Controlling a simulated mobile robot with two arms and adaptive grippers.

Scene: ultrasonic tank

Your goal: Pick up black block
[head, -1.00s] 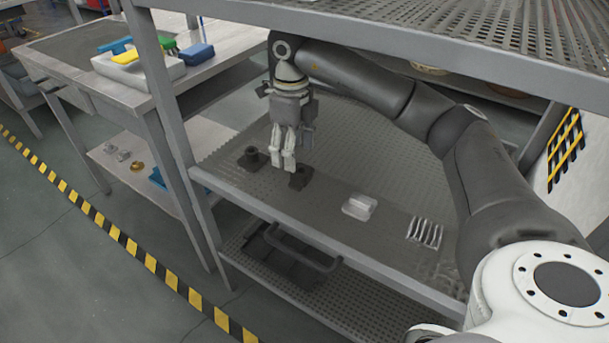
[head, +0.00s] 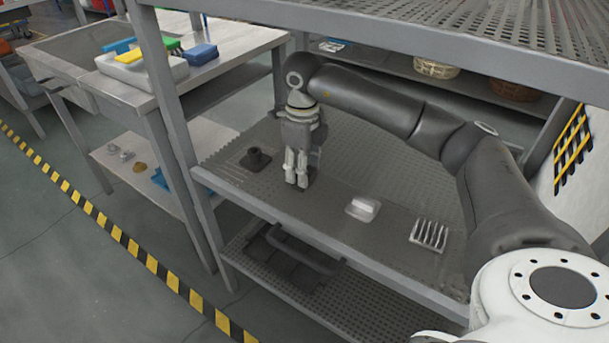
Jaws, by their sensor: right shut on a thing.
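My right gripper (head: 296,181) points down at the middle shelf, near its front edge. Its pale fingers are shut on a small black block (head: 297,187), mostly hidden by the fingers. I cannot tell whether the block touches the shelf. A second black piece (head: 255,158), with a wide base and a raised knob, stands on the shelf to the left of the gripper, apart from it. My left gripper is not in view.
On the middle shelf (head: 340,150) a clear-white block (head: 363,208) and a white slotted rack (head: 430,234) lie to the right. The upper perforated shelf (head: 430,45) overhangs my arm. Baskets (head: 436,69) stand behind. A metal table (head: 235,42) is at left.

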